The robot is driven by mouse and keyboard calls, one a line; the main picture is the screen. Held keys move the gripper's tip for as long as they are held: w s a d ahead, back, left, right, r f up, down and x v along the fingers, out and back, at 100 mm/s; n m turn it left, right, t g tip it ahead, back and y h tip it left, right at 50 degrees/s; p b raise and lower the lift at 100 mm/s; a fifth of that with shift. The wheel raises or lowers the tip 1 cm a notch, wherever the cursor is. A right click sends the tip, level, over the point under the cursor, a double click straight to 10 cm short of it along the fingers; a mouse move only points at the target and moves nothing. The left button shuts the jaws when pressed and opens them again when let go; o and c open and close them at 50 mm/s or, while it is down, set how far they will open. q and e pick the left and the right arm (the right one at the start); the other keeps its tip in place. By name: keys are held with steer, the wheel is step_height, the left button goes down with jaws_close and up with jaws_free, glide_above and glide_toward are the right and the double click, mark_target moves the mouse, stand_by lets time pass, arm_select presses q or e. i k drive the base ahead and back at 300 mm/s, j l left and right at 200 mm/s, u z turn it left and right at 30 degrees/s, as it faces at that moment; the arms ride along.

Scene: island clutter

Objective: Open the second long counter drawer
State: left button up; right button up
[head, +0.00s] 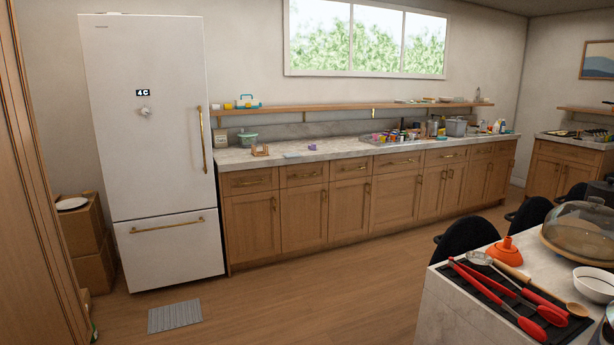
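The long wooden counter (338,152) runs along the back wall, right of the fridge, with a row of drawers under its stone top. The first drawer from the left (249,181) is closed. The second drawer (304,174) is beside it and also looks closed, its front flush with its neighbours. It has a slim brass handle. The third drawer (351,168) is closed too. Cupboard doors sit below the drawers. Neither of my grippers shows in the head view.
A white fridge (150,160) stands left of the counter, with a grey mat (175,316) on the floor before it. The wooden floor (310,290) before the drawers is clear. At the right, a stone-topped island (448,306) holds red utensils and a glass dome, with dark chairs (468,236) behind it.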

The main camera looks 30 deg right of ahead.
mark_target(290, 175)
steer(key=i, duration=1.6)
steer(key=i+z, duration=0.3)
steer(key=i, duration=0.3)
steer(key=i+j+z, duration=0.1)
steer(key=i+z, duration=0.2)
steer(key=i, duration=0.3)
steer(key=i+j+z, duration=0.3)
steer(key=i, duration=0.3)
